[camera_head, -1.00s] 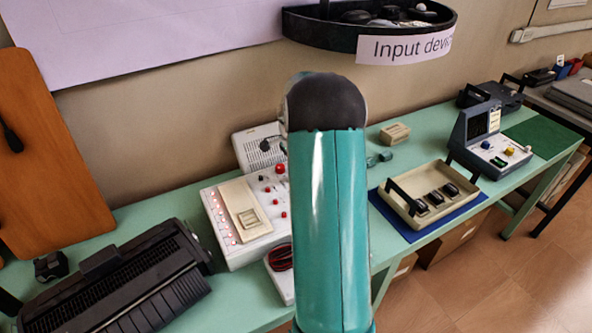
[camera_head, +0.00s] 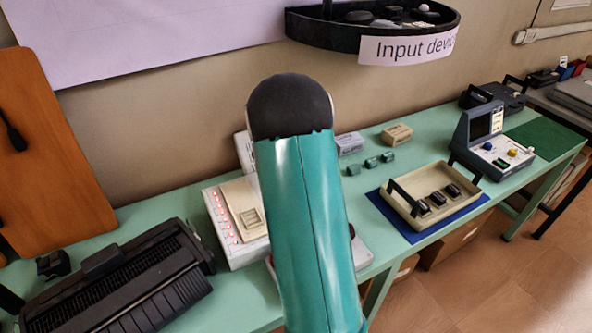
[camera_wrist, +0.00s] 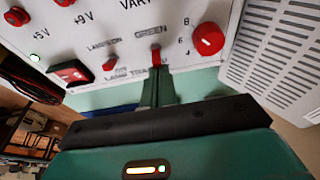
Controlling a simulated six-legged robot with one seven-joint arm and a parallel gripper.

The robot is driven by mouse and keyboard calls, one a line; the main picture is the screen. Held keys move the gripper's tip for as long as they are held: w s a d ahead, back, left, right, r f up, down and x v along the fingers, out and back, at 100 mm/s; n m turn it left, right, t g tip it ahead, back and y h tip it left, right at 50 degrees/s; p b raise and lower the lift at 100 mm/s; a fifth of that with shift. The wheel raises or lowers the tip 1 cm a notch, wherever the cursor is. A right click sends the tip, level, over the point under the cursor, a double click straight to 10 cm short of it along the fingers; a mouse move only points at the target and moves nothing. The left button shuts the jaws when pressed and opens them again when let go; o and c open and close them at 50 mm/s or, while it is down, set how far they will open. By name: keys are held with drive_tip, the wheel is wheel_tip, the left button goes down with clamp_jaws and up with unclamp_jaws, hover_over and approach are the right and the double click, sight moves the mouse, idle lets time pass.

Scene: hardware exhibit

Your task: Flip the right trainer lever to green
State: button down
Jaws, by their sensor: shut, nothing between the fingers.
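In the wrist view the white trainer panel (camera_wrist: 120,20) fills the top, seen at a tilt. The right trainer lever (camera_wrist: 155,55) is a small red stub just below the printed word GREEN; which way it is tipped is hard to tell. A second small red lever (camera_wrist: 110,64) is to its left, below a LAMPS ON label. My gripper (camera_wrist: 157,75) is shut and empty, its narrow tips just below the right lever, close to or touching it. In the head view the trainer (camera_head: 215,228) is partly hidden behind my arm, and my gripper is out of sight.
A red rocker switch (camera_wrist: 70,73) and a red round knob (camera_wrist: 208,40) flank the levers. A grey vented unit (camera_wrist: 280,50) stands to the right. In the head view, a black typewriter-like device (camera_head: 120,285) and a beige tray (camera_head: 415,218) stand on the green table (camera_head: 375,270).

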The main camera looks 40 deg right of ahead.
drive_tip(key=shift+w+a+g+h, duration=0.15)
drive_tip(key=shift+a+g+h, duration=0.3)
drive_tip(key=shift+h, duration=0.75)
drive_tip(key=shift+r, duration=0.25)
drive_tip(key=shift+r, duration=0.65)
drive_tip(key=shift+r, duration=0.1)
